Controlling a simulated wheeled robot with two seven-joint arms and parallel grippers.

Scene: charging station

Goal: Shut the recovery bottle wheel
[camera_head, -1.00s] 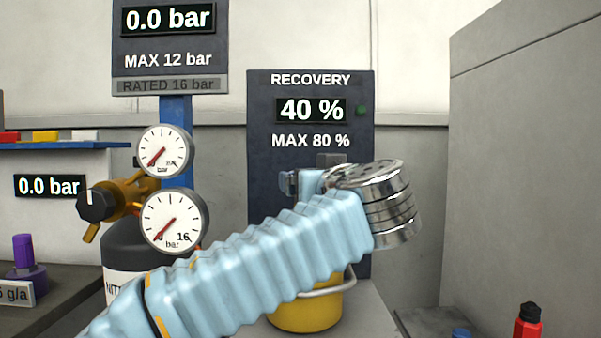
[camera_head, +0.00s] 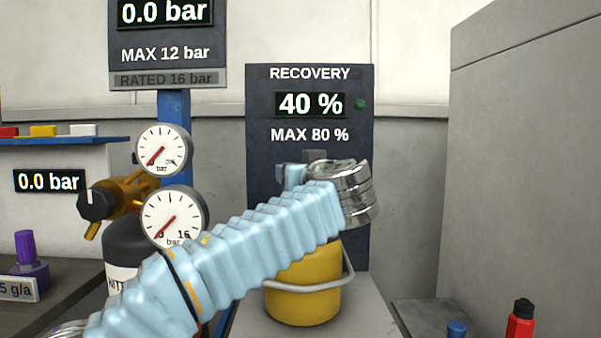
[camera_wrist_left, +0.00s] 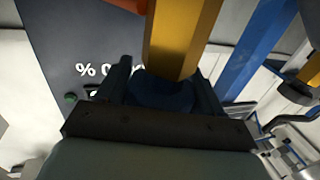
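The yellow recovery bottle (camera_head: 303,285) with its grey handle stands below the RECOVERY sign in the head view. Its top is hidden behind my left arm. In the left wrist view, which is turned about upside down, a dark blue rounded part, apparently the wheel (camera_wrist_left: 163,93), lies between the two dark fingers of my left gripper (camera_wrist_left: 162,70). A yellow body (camera_wrist_left: 182,35) extends from it toward the top edge. The fingers flank the blue part closely; whether they press on it I cannot tell. My right gripper is not in view.
The RECOVERY panel (camera_head: 309,103) reads 40 %, MAX 80 %. Left of the bottle are a blue post (camera_head: 174,107), two gauges (camera_head: 173,216) and a brass regulator (camera_head: 127,195). A grey cabinet wall (camera_head: 520,160) stands at the right. A red bottle (camera_head: 521,320) is at front right.

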